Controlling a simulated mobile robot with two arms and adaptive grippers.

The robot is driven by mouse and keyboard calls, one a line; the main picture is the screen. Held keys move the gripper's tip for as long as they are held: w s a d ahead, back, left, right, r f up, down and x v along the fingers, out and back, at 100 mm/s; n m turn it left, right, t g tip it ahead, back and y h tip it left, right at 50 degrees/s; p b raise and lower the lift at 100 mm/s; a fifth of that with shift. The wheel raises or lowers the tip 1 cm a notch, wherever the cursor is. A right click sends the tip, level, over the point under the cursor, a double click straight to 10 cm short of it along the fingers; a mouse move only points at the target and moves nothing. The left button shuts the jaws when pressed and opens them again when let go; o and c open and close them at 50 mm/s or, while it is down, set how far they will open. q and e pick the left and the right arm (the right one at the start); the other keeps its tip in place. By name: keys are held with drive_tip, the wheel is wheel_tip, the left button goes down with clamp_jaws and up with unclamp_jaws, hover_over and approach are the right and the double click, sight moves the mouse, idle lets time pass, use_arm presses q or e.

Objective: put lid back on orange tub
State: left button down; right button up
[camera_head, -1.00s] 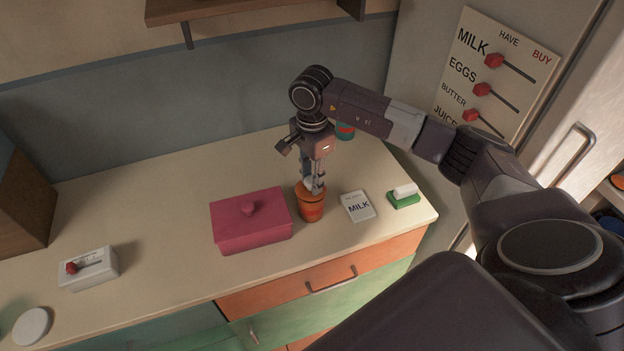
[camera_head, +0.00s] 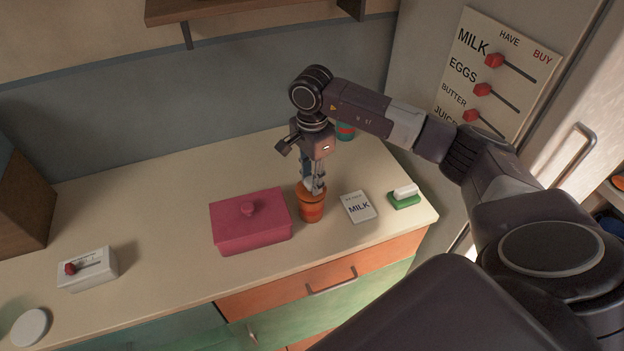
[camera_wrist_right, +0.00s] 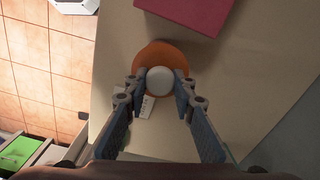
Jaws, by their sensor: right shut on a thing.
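The orange tub (camera_head: 312,211) stands upright on the counter, just right of the pink box. My right gripper (camera_head: 313,187) points down from above at the tub's top. In the right wrist view the gripper (camera_wrist_right: 160,88) is shut on a round white knob (camera_wrist_right: 160,80) in the middle of an orange lid (camera_wrist_right: 150,56). In the head view the lid is at the tub's rim, partly hidden by the fingers; I cannot tell whether it is fully seated. My left gripper is not in view.
A pink lidded box (camera_head: 250,228) stands close left of the tub. A MILK card (camera_head: 357,207) and a green-and-white block (camera_head: 404,196) lie to the right. A teal can (camera_head: 346,131) is behind my arm. A white slider box (camera_head: 87,269) is at left; counter between is clear.

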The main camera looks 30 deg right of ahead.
drive_tip(key=shift+f+b, duration=0.2)
drive_tip(key=shift+b, duration=0.35)
idle(0.8)
idle(0.3)
drive_tip(key=o, duration=0.9)
drive_tip(key=shift+o, duration=0.2)
drive_tip(key=o, duration=0.4)
drive_tip(key=shift+o, duration=0.2)
drive_tip(key=shift+r, duration=0.1)
drive_tip(key=shift+r+p, duration=1.95)
drive_tip(key=shift+r, duration=1.5)
